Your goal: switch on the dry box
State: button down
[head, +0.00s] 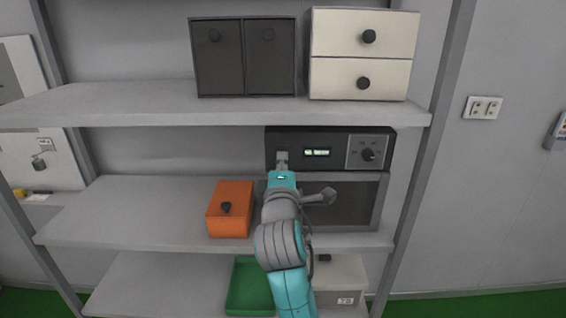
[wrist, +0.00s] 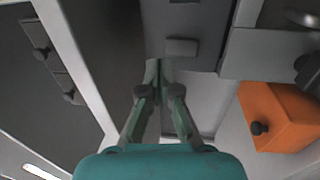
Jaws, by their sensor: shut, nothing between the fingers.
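The dry box (head: 335,205) stands on the middle shelf, with a dark upper panel and a dark front window. A grey rectangular button (wrist: 181,47) shows in the wrist view, just beyond my fingertips. My gripper (head: 282,164) is in front of the left part of the panel. In the wrist view my gripper (wrist: 158,64) is shut with its fingertips together and empty. I cannot tell whether the fingertips touch the button.
An orange box (head: 230,205) with a black knob sits left of the dry box, close to my arm. A dark two-door cabinet (head: 243,57) and a white drawer unit (head: 363,55) stand on the shelf above. A green tray (head: 245,285) lies below. The middle shelf's left part is clear.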

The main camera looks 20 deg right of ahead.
jog(key=s+a+r, duration=0.1)
jog(key=s+a, duration=0.2)
jog(key=s, duration=0.5)
jog(key=shift+s, duration=0.25)
